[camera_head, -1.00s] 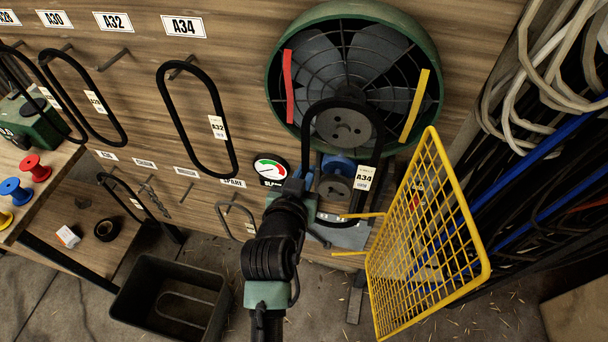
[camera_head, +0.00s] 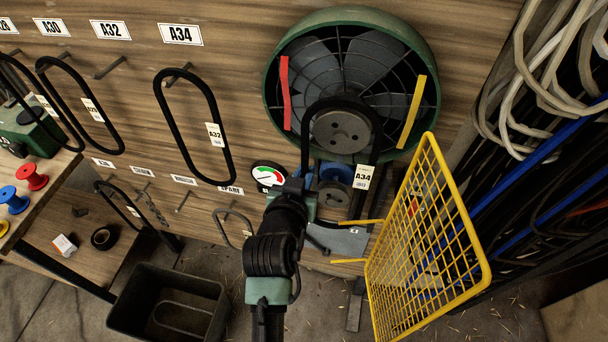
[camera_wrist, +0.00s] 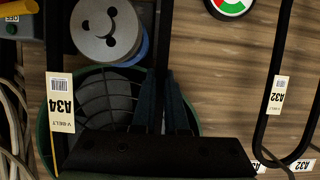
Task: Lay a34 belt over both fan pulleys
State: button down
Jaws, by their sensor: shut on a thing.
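The A34 belt (camera_head: 379,130) is a black loop with a white A34 tag (camera_head: 363,177). My gripper (camera_head: 304,182) is shut on the loop's left strand. The loop's top arcs above the large grey upper pulley (camera_head: 341,132) at the fan (camera_head: 350,60). I cannot tell whether the belt touches that pulley or hangs in front of it. The smaller lower pulley (camera_head: 337,174), with blue behind it, shows between the strands. In the wrist view, the gripper fingers (camera_wrist: 165,105) close on one strand, the tagged strand (camera_wrist: 60,100) is at left, and a grey pulley (camera_wrist: 106,28) lies between.
A yellow mesh guard (camera_head: 425,235) stands open at the right of the fan. An A32 belt (camera_head: 192,120) hangs on the wall at left, beside a round gauge (camera_head: 268,176). A dark bin (camera_head: 168,305) stands on the floor. Hoses (camera_head: 530,80) hang at far right.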

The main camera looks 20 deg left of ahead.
jog(key=shift+f, duration=0.15)
jog(key=shift+f+b, duration=0.4)
jog(key=shift+b, duration=0.1)
jog(key=c, duration=0.9)
grip_release()
jog(key=shift+o, duration=0.2)
jog(key=b+v, duration=0.3)
jog(key=v, duration=1)
jog(key=shift+w+r, duration=0.1)
jog(key=shift+d, duration=0.1)
